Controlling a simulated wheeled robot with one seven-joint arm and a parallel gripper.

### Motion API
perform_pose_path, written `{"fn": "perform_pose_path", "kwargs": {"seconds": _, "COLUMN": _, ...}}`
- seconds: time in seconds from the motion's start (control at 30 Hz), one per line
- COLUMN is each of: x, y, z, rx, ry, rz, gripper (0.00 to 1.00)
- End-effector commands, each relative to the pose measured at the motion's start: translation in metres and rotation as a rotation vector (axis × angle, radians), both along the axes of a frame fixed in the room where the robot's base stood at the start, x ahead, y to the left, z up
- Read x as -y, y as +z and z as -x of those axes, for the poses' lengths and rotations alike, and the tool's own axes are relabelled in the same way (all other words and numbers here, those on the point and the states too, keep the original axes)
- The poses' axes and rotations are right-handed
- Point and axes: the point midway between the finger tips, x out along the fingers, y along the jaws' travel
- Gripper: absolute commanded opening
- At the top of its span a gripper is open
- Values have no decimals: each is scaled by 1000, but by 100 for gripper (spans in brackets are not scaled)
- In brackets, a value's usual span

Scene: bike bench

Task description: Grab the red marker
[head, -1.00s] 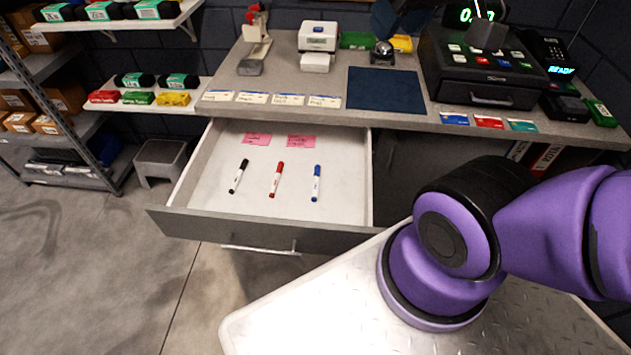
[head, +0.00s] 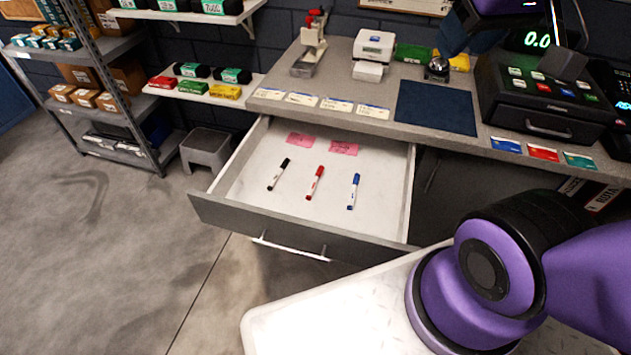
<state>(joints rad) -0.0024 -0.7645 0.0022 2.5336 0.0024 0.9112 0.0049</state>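The red marker (head: 315,183) lies in the open drawer (head: 275,215), between a black marker (head: 279,174) and a blue marker (head: 353,191). It is red-capped with a white barrel section, and nothing covers it. My gripper (head: 514,52) shows only in part at the top right edge, above the counter by the cash register. Its two dark fingers look spread apart with nothing between them. It is well away from the drawer, up and to the right of the markers.
Two pink notes (head: 343,148) lie at the drawer's back. The counter (head: 345,85) overhangs the drawer's rear, with a blue mat (head: 436,107) and a cash register (head: 540,105) on it. A grey step stool (head: 206,148) stands left of the drawer. The floor in front is open.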

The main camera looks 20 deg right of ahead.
Motion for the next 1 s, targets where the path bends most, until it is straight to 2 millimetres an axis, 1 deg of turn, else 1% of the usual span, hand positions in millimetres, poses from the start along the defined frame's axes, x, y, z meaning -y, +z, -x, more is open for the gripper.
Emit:
{"fn": "perform_pose_path", "kwargs": {"seconds": 0.07, "x": 0, "y": 0, "z": -1, "rx": -1, "ry": 0, "rz": -1, "gripper": 48}}
{"fn": "perform_pose_path", "kwargs": {"seconds": 0.17, "x": -1, "y": -1, "z": -7, "rx": -10, "ry": -6, "rz": -8, "gripper": 48}}
{"fn": "perform_pose_path", "kwargs": {"seconds": 0.27, "x": -2, "y": -3, "z": -21, "rx": -26, "ry": -20, "rz": -21, "gripper": 48}}
{"fn": "perform_pose_path", "kwargs": {"seconds": 0.47, "x": -7, "y": -15, "z": -62, "rx": -72, "ry": -64, "rz": -59, "gripper": 48}}
{"fn": "perform_pose_path", "kwargs": {"seconds": 0.67, "x": -13, "y": -33, "z": -103, "rx": -117, "ry": -115, "rz": -94, "gripper": 48}}
{"fn": "perform_pose_path", "kwargs": {"seconds": 0.87, "x": -20, "y": -59, "z": -145, "rx": -163, "ry": -171, "rz": -125, "gripper": 48}}
{"fn": "perform_pose_path", "kwargs": {"seconds": 1.0, "x": -25, "y": -81, "z": -172, "rx": -198, "ry": -211, "rz": -140, "gripper": 48}}
